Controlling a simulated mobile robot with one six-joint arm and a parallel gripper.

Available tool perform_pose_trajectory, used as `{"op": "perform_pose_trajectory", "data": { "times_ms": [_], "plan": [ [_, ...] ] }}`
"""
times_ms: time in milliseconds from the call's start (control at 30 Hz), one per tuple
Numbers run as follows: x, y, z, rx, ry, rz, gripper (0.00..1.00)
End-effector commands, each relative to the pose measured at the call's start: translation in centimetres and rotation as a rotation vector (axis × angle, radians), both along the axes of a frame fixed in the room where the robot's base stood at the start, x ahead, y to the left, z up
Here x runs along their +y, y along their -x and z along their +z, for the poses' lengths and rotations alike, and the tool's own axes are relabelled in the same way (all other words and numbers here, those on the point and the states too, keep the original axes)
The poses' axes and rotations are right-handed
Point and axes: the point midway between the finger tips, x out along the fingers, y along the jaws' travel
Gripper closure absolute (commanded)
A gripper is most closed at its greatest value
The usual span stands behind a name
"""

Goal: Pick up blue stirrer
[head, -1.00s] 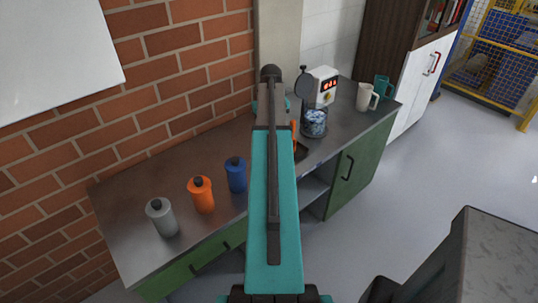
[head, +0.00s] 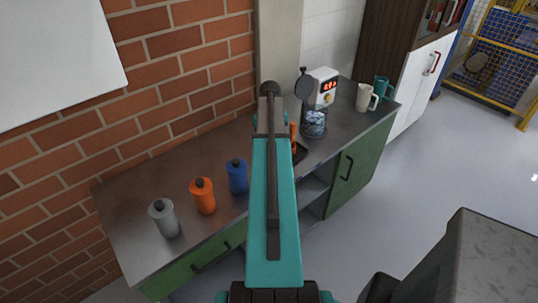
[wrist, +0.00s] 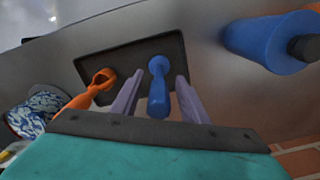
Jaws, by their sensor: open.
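The blue stirrer (wrist: 159,85) shows in the wrist view, lying with its round end over a dark tray (wrist: 120,58) and its handle towards me. My gripper (wrist: 157,92) is open, with one finger on each side of the blue stirrer. I cannot tell whether the fingers touch it. An orange stirrer (wrist: 90,92) lies to the left on the same tray, outside the left finger. In the head view my arm hides the blue stirrer and the fingers; a bit of the orange stirrer (head: 293,134) shows beside the arm.
A blue bottle (head: 237,177) stands close by, with orange (head: 203,196) and grey (head: 164,217) bottles further left. A container with a blue-white filling (head: 314,124), a white device (head: 322,88) and two mugs (head: 366,97) stand at the right of the counter (head: 135,205).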

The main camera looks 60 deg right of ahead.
Motion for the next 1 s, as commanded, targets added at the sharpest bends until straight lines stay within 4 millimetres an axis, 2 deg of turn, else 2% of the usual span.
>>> {"op": "perform_pose_trajectory", "data": {
  "times_ms": [633, 667, 900, 1000],
  "plan": [
    [-0.03, 0.08, -0.41, 0.0, 0.0, -0.001, 0.59],
    [-0.03, 0.08, -0.41, 0.0, 0.0, -0.001, 0.61],
    [-0.05, 0.1, -0.41, 0.0, 0.0, -0.001, 1.0],
    [-0.06, 0.1, -0.38, 0.0, 0.0, -0.002, 1.0]
  ]
}}
